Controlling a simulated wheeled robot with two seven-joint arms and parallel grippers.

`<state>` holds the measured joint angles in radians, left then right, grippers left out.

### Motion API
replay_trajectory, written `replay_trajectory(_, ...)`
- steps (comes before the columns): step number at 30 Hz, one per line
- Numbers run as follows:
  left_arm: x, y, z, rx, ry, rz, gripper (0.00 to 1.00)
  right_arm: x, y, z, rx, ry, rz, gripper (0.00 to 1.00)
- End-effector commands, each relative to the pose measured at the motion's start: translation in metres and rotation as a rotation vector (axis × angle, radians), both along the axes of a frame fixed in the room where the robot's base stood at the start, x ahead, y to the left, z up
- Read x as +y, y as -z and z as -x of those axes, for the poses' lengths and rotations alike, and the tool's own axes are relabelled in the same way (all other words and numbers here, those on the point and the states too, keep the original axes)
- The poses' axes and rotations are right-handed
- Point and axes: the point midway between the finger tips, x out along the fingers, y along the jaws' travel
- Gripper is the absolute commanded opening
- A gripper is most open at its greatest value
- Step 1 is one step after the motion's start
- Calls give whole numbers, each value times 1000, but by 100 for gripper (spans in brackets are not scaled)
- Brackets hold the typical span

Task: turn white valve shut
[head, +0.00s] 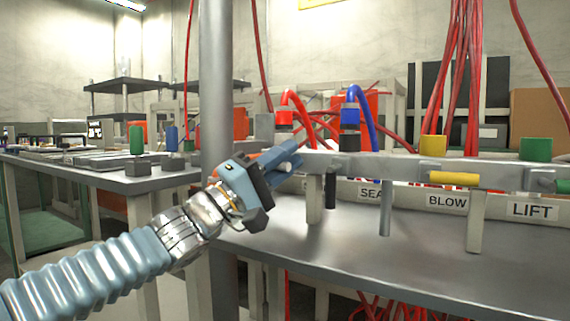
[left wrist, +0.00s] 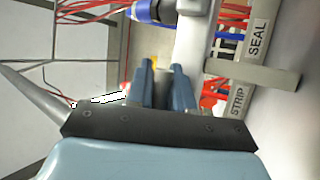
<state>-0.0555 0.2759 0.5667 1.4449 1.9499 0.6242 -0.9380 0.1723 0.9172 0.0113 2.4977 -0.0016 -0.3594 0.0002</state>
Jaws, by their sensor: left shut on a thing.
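The white valve's handle (head: 286,166) shows as a small pale stub at the left end of the grey manifold bar. My left gripper (head: 283,159) reaches it from the left, with its blue fingers closed around it. The fingers hide most of the handle and its valve body. In the left wrist view the two fingers (left wrist: 165,82) stand a little apart with a grey piece between them. The handle's exact angle cannot be told. My right gripper is not in view.
A black handle (head: 330,190) hangs down just right of my gripper. A yellow handle (head: 455,179) and a green handle (head: 563,186) lie level further right. A grey post (head: 216,90) stands close behind my wrist. Red and blue hoses (head: 362,105) rise behind the bar.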

Motion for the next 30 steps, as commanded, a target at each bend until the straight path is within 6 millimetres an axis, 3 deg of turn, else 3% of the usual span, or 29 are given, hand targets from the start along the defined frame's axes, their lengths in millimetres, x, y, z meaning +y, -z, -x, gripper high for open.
replay_trajectory(19,1,-1,-1,29,-2,38,0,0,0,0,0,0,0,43)
replay_trajectory(20,1,-1,-1,28,-1,38,26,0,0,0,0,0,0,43)
replay_trajectory(23,1,-1,-1,28,-1,38,41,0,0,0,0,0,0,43)
replay_trajectory(30,0,-1,-1,28,0,37,42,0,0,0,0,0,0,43)
